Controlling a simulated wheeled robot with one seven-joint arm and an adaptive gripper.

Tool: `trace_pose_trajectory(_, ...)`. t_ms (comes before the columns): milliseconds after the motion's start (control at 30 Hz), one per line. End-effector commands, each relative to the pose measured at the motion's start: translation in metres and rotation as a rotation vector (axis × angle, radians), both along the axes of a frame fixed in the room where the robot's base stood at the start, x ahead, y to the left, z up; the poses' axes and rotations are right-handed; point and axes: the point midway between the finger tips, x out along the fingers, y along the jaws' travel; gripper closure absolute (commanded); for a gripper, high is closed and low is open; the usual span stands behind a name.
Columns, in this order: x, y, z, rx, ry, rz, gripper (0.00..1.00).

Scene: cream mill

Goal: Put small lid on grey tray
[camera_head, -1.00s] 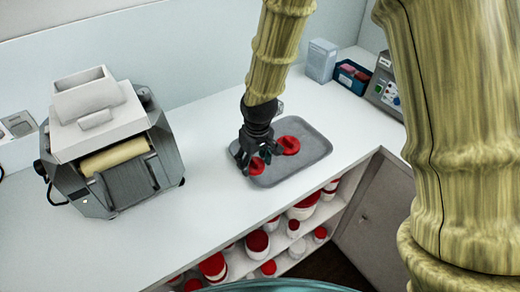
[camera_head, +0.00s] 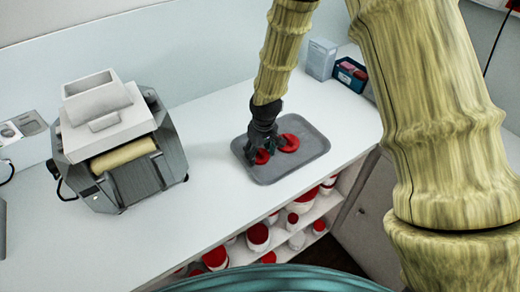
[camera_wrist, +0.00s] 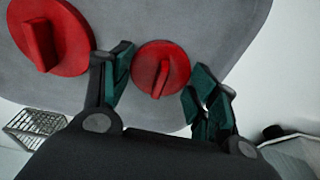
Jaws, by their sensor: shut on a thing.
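The grey tray (camera_head: 312,163) lies flat on the white counter, and its grey surface fills much of the wrist view (camera_wrist: 120,105). The small red lid (camera_head: 262,157), with a raised bar handle, is between the two green-padded fingers in the wrist view (camera_wrist: 172,60). My gripper (camera_head: 257,153) is shut on it by its rim, low over the tray's left part. I cannot tell whether the lid touches the tray. A larger red lid (camera_head: 289,143) with a similar handle lies on the tray beside it, at upper left in the wrist view (camera_wrist: 72,40).
A dough-roller machine (camera_head: 125,145) stands on the counter to the left. A blue bin (camera_head: 350,75) and a pale box (camera_head: 321,60) stand behind the tray. Shelves below hold several red-lidded containers (camera_head: 258,236). The counter between machine and tray is clear.

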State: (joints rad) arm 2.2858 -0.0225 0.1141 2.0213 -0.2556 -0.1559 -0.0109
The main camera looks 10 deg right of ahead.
Motion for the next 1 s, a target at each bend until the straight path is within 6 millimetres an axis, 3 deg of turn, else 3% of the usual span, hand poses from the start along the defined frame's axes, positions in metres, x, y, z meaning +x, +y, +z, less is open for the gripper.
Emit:
trace_pose_trajectory(367,0.0,0.0001,-0.0038,0.0,0.0,0.0,0.51)
trace_pose_trajectory(400,0.0001,0.0,-0.004,0.0,-0.001,0.0,0.39)
trace_pose_trajectory(500,0.0001,0.0,-0.0034,0.0,-0.001,0.0,0.2)
trace_pose_trajectory(533,0.0001,0.0,-0.0034,0.0,-0.001,0.0,0.19)
trace_pose_trajectory(1000,-0.0001,0.0,0.0026,0.0,-0.001,-0.001,0.19)
